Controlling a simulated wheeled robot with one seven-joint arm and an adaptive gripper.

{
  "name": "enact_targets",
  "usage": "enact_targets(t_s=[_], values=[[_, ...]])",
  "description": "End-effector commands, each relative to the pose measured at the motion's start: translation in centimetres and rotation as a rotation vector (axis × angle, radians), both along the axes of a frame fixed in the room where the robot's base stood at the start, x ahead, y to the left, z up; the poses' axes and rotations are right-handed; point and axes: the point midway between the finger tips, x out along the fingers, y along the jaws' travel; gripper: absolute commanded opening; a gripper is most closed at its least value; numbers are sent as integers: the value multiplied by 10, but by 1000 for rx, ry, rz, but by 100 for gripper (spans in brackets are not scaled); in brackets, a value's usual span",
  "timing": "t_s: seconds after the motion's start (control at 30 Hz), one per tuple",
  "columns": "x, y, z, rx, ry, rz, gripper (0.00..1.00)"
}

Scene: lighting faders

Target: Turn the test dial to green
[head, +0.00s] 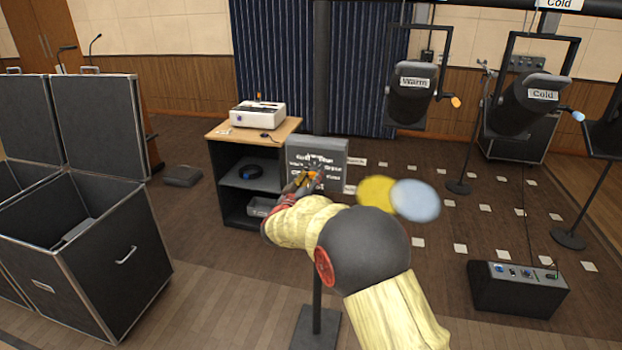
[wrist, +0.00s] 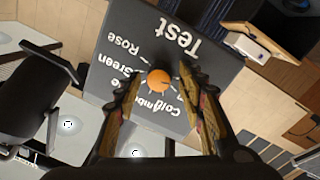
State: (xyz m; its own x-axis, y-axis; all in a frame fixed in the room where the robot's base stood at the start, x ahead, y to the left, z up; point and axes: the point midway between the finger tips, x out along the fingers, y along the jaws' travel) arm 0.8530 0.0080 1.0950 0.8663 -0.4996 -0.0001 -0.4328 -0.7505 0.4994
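The test dial is an orange round knob (wrist: 158,82) on a grey panel (wrist: 215,60). The panel carries white lettering, upside down in the wrist view, including "Test", "Rose" and "Green"; other words are partly covered. My gripper (wrist: 161,78) is open, with one finger on each side of the knob. I cannot tell whether the fingers touch it. I cannot make out which word the dial points to. In the head view the panel (head: 330,147) stands on a post, and my gripper (head: 308,174) is in front of it, largely hiding the dial.
A wooden-topped cabinet (head: 225,133) with a white device (head: 257,114) stands behind the panel. Lamps labelled "Warm" (head: 412,100) and "Cold" (head: 525,105) hang at right. A black control box (head: 518,290) is on the floor at right. Open dark cases (head: 100,255) stand at left.

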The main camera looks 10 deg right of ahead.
Motion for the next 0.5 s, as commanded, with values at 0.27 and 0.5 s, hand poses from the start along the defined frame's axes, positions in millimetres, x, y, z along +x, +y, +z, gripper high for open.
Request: enact_targets(t_s=[0.27,0.5], values=[[0,0,0,0,0,0,22],[0,0,0,0,0,0,8]])
